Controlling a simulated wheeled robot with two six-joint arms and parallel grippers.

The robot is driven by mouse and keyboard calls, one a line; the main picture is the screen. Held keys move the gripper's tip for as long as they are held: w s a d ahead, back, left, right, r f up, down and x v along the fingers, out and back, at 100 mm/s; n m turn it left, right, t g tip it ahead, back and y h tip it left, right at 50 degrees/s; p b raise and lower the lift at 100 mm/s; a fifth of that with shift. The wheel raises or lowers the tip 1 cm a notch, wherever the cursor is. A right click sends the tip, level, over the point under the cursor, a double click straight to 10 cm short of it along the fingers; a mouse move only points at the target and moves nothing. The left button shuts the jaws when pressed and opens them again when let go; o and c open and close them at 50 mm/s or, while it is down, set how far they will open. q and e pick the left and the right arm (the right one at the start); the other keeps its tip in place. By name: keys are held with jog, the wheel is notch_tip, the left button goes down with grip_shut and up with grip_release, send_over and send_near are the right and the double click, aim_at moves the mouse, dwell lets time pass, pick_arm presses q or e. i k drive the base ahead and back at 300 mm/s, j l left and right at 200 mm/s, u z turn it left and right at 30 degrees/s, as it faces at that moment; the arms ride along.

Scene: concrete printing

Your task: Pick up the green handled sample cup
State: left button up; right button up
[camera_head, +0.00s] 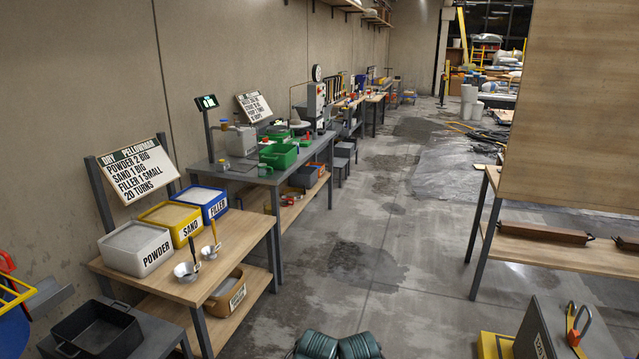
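Two metal scoops, one with a dark handle (186,270) and one with a yellow handle (211,250), stand on the nearer wooden table (170,285). Neither of my grippers is in view.
White POWDER (150,258), yellow SAND (188,228) and blue FILLER (217,207) boxes stand on the wooden table. A black tray (97,333) is at lower left. Two dark green rounded shapes (338,346) sit at the bottom edge, unclear what. The middle floor (370,255) is clear.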

aim_at(262, 172)
jog(key=i+u, duration=0.1)
jog(key=i, duration=1.7)
jog(key=i+u, duration=0.4)
jog(key=i, duration=0.15)
jog(key=i+l+u, duration=0.3)
jog(key=i+u, duration=0.15)
jog(key=i+l+u, duration=0.2)
jog(key=i+u, duration=0.2)
jog(key=i+l+u, duration=0.4)
jog(key=i+j, duration=0.05)
jog(key=i, duration=0.05)
